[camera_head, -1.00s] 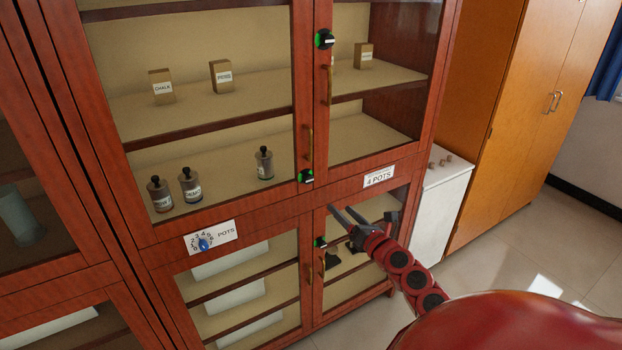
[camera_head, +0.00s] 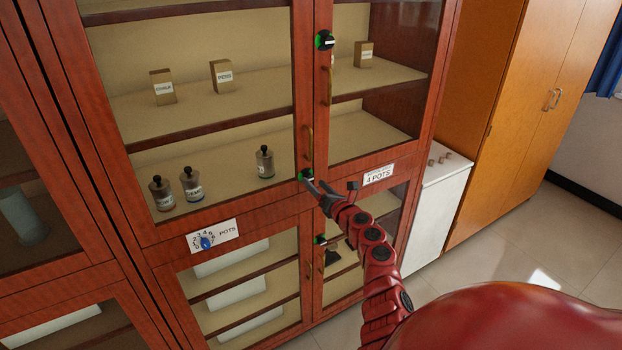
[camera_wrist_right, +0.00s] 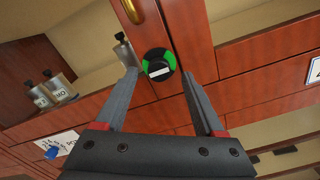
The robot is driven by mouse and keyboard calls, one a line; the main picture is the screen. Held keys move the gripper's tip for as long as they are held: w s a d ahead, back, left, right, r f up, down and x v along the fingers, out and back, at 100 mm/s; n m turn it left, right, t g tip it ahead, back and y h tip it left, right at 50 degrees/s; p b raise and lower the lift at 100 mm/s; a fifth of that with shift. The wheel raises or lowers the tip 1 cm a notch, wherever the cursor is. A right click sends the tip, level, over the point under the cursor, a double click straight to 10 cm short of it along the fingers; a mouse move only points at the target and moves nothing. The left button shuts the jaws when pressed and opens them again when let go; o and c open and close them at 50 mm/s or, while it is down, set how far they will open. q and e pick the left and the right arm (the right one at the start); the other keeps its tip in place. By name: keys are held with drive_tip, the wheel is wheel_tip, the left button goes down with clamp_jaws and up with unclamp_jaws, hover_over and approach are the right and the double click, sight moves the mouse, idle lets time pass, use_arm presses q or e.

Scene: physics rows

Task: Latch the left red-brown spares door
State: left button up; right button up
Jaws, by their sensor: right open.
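The upper left red-brown glass door (camera_head: 140,222) appears closed, with a brass handle (camera_head: 309,142) on its right stile. Below the handle is a round black-and-green latch knob (camera_head: 306,175). In the right wrist view the knob (camera_wrist_right: 158,66) shows a white bar lying nearly level, slightly tilted, with green on both sides. My right gripper (camera_head: 314,187) is open and empty in front of the knob. In the wrist view its fingers stand either side of the knob; contact cannot be told. I cannot read a spares label on this door. My left gripper is not in view.
Another latch knob (camera_head: 325,40) sits higher on the right door, and one (camera_head: 320,240) on the lower doors. A dial plate (camera_head: 213,236) and a 4 POTS label (camera_head: 379,175) are on the rail. Bottles and boxes stand behind glass. A white cabinet (camera_head: 437,210) stands at right.

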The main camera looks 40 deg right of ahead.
sight(310, 179)
drive_tip(key=shift+w+d, duration=0.25)
drive_tip(key=shift+w, duration=1.35)
drive_tip(key=shift+c, duration=0.3)
clamp_jaws()
